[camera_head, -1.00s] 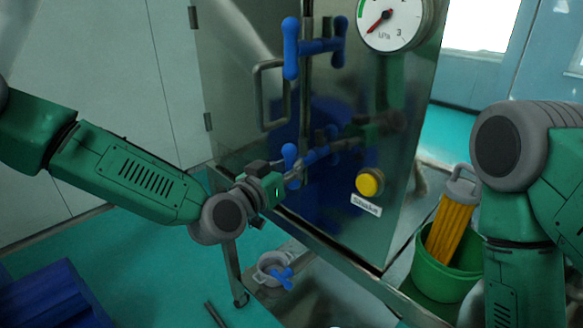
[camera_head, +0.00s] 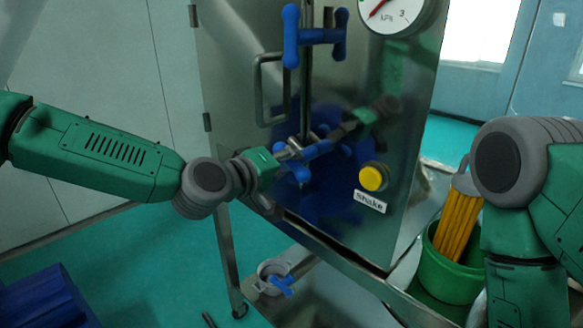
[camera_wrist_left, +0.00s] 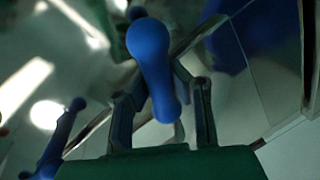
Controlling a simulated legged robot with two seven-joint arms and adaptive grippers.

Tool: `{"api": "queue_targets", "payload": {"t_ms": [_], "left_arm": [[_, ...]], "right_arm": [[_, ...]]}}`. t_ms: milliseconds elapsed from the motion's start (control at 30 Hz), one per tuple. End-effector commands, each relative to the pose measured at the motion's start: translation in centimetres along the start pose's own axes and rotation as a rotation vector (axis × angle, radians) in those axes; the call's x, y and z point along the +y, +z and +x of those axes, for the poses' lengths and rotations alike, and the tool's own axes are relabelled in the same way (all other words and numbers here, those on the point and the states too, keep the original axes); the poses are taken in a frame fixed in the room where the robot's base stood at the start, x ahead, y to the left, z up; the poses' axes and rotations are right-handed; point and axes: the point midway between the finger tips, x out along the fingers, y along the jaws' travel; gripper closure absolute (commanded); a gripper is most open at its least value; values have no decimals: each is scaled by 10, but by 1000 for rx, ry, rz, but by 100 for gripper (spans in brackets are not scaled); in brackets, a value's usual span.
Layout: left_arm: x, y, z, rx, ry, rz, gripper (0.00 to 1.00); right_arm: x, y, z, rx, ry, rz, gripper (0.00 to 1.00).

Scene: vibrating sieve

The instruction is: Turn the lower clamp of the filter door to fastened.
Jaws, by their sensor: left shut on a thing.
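The lower clamp (camera_head: 318,150) is a blue handle on a metal bar at the front edge of the steel filter door (camera_head: 240,75), below the upper clamp (camera_head: 291,38). My left gripper (camera_head: 291,149) reaches it from the left and is shut on its blue handle. In the left wrist view the handle (camera_wrist_left: 150,55) passes between the two fingers (camera_wrist_left: 163,108), its rounded end towards the camera. The fingers hide part of the clamp in the head view. My right arm shows at the right, but its gripper is out of view.
A metal door handle (camera_head: 260,90) stands out just above my left gripper. A yellow button (camera_head: 373,177) with a Shake label and a pressure gauge (camera_head: 396,10) are to the right. A green bucket (camera_head: 453,273) stands at lower right.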

Motion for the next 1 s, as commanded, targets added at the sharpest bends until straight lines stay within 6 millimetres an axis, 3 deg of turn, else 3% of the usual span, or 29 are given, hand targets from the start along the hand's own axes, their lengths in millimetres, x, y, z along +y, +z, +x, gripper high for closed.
{"api": "queue_targets", "payload": {"t_ms": [500,1000], "left_arm": [[-5,-3,1,-67,0,-385,100],[-5,-3,1,-88,-2,-490,100]], "right_arm": [[0,2,30,0,0,0,60],[0,2,36,0,0,0,60]]}}
